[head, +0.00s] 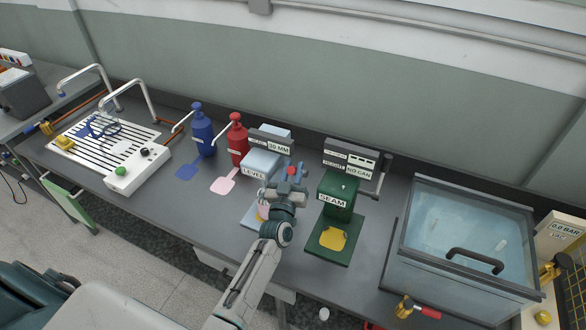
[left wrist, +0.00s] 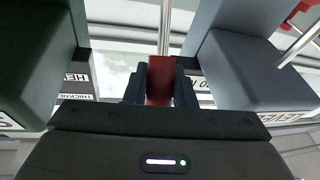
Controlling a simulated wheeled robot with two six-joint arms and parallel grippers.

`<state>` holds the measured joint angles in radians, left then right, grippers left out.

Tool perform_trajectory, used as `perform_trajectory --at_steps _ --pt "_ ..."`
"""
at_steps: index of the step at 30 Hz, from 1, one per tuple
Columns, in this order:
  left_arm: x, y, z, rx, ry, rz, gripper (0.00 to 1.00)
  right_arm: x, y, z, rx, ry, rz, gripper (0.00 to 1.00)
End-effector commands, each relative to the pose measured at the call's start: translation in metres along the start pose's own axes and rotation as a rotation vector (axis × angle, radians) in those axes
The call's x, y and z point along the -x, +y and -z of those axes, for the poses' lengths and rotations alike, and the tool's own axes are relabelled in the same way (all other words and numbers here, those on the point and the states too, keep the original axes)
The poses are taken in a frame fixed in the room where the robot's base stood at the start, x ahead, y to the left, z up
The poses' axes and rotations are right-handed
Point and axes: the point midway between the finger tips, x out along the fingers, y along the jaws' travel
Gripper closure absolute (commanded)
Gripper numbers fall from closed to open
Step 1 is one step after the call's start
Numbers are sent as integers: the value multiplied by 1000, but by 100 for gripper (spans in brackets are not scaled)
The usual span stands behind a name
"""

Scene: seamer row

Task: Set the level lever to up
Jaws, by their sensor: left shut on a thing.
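The level machine (head: 262,165) is a light blue-grey unit labelled LEVEL, with a "20 MM" display (head: 278,147) behind it. My left gripper (head: 291,177) is at its right side, between it and the green SEAM machine. In the left wrist view the jaws (left wrist: 160,85) are shut on a red grip (left wrist: 160,75), with a thin metal rod (left wrist: 165,28) running on from it; I take this as the level lever. A bit of red also shows at the gripper in the head view. My gripper and wrist hide most of the lever, so its setting is unclear. My right gripper is not in view.
The green SEAM machine (head: 337,198) stands close on the right, with a yellow piece (head: 332,238) on its base. A clear-lidded tank (head: 465,235) is farther right. Red (head: 238,140) and blue (head: 202,132) bottles and a slotted white board (head: 100,135) are left.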

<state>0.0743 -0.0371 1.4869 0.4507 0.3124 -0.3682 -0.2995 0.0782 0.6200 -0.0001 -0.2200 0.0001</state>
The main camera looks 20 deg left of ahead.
Motion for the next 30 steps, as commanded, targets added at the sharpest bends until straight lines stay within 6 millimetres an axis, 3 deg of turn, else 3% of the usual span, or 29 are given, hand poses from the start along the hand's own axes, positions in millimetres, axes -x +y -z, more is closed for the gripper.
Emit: perform_trajectory --at_steps 1,2,5,17,30 --pt "0 0 0 0 0 0 100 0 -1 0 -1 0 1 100" --pt "0 0 0 0 0 0 75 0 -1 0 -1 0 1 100" --pt "0 0 0 0 0 0 55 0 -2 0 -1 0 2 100" --pt "9 0 -2 0 0 0 55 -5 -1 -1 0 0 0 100" --pt "89 -1 -4 1 0 1 55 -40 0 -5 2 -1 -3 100"
